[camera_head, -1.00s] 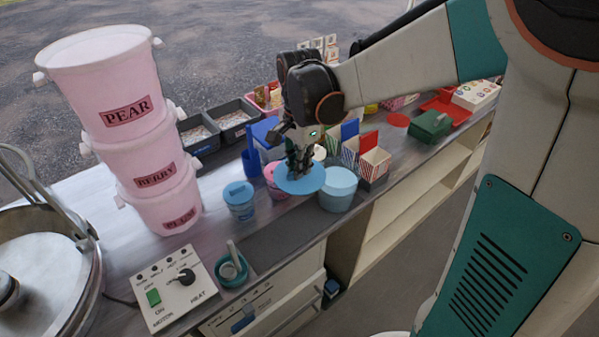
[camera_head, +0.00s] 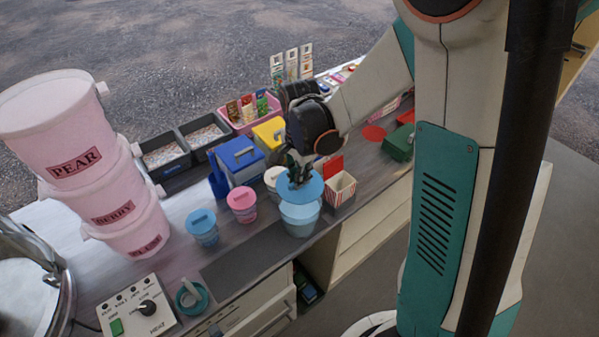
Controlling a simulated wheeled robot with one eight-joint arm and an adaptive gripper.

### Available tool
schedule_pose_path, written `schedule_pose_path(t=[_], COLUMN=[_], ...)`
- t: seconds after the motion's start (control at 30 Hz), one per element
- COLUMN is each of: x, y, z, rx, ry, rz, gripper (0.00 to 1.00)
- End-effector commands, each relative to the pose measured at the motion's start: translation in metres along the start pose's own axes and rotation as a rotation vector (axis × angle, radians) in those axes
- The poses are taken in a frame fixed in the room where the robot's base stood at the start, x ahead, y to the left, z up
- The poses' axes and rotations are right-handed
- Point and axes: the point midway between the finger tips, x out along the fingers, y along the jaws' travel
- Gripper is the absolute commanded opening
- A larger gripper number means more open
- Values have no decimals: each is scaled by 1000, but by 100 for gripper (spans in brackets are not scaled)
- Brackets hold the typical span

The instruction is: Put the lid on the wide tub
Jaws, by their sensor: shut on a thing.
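The wide tub (camera_head: 300,219) is light blue and stands upright near the front edge of the counter. My gripper (camera_head: 299,177) is shut on a round blue lid (camera_head: 302,191). The lid is tilted and overlaps the upper part of the tub in the picture. I cannot tell whether it touches the rim. My gripper hides part of the lid, and the lid hides part of the tub's opening.
A small blue tub (camera_head: 203,229) and a pink tub (camera_head: 242,204) stand to the left. A red-striped box (camera_head: 341,190) is close on the right. Stacked pink buckets (camera_head: 75,160) rise at the left. The dark mat (camera_head: 245,252) is bare.

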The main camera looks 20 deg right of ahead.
Motion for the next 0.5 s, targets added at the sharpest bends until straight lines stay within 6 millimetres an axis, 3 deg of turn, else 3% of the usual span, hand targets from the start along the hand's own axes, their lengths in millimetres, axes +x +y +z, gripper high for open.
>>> schedule_pose_path(t=[0.5], x=[45], y=[0], z=[0], rx=[0], ry=[0], rz=[0], gripper=[0])
